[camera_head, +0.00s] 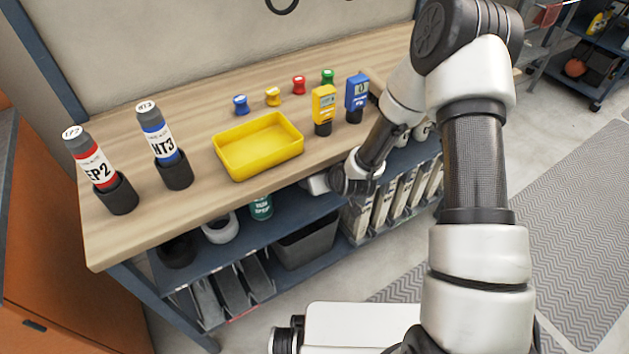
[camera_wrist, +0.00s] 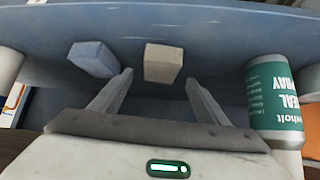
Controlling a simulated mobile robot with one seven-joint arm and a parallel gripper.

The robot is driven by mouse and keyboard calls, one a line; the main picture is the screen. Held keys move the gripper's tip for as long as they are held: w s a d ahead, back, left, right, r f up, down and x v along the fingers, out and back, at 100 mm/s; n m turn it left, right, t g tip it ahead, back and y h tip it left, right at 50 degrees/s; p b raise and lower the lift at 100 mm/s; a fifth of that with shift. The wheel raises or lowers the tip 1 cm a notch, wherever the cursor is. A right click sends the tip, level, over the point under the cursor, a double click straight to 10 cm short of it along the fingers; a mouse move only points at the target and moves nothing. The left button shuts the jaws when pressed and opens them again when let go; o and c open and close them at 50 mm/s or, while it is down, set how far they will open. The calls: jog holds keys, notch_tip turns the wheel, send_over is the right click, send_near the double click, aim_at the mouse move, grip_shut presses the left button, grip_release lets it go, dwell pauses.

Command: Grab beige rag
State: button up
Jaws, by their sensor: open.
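The beige rag (camera_wrist: 163,63) is a small folded block in the wrist view, lying on the blue shelf surface. My gripper (camera_wrist: 158,79) is open and empty, with one finger on each side of the rag's line. The rag shows just beyond the fingertips, roughly centred between them; I cannot tell whether either finger touches it. In the head view the rag is hidden beneath the wooden bench top, and my gripper (camera_head: 318,184) reaches in at the bench's front edge.
A blue rag (camera_wrist: 93,58) lies left of the beige one, close to the left finger. A green spray can (camera_wrist: 275,95) stands to the right; it also shows in the head view (camera_head: 261,207). Above is the bench top (camera_head: 205,205) with a yellow tray (camera_head: 262,160).

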jog(key=shift+x, duration=1.4)
jog(key=shift+s, duration=0.1)
jog(key=c, duration=1.1)
jog(key=shift+c, duration=0.2)
jog(key=shift+d+r, duration=0.1)
